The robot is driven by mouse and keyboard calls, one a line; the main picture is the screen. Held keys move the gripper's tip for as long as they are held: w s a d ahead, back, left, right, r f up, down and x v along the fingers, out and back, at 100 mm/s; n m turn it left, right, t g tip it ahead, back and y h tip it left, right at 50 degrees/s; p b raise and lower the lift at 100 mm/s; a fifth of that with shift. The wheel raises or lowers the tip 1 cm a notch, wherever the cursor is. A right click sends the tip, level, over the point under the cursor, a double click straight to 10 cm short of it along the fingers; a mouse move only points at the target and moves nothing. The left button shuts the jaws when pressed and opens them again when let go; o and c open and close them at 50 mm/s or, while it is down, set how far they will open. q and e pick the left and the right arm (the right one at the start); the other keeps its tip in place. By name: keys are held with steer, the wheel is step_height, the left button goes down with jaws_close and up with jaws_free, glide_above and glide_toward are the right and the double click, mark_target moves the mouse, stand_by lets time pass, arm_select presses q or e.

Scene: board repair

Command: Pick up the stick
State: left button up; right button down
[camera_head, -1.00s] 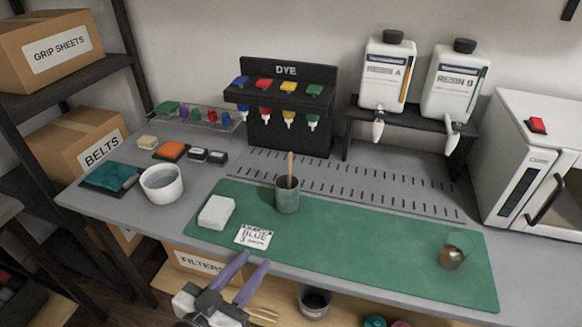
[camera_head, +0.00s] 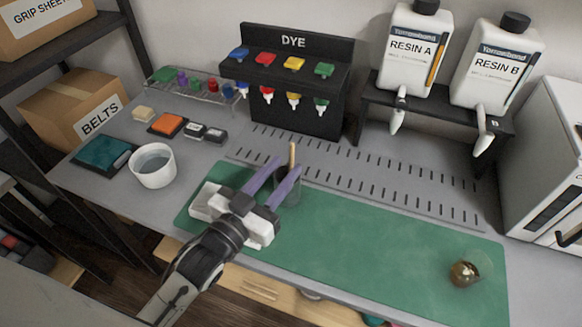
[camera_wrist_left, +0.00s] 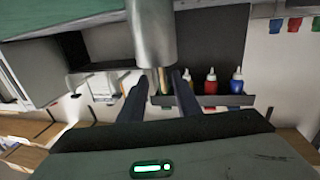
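The tan stick (camera_head: 292,156) stands in the dark grey cup (camera_head: 291,195) on the green mat, its top poking above the rim. My left gripper (camera_head: 286,166) reaches over the mat with its two purple fingers spread at the cup, partly hiding it. In the left wrist view the picture is turned over: the cup (camera_wrist_left: 151,30) hangs from the top edge and the stick (camera_wrist_left: 158,80) shows between the two dark fingers, with gaps beside it. The fingers are open; whether either touches the stick I cannot tell. My right gripper is not in view.
The green mat (camera_head: 370,255) is bare to the right, except for a small glass of brown liquid (camera_head: 465,273). A white bowl (camera_head: 153,166) stands at left. Behind are the dye rack (camera_head: 292,85) and resin bottles (camera_head: 412,50).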

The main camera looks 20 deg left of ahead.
mark_target(290, 160)
arm_select(q)
steer(key=x, duration=0.4)
steer(key=shift+w+a+f, duration=0.1)
steer(key=shift+w+f, duration=0.05)
steer(key=shift+w, duration=0.3)
jaws_close()
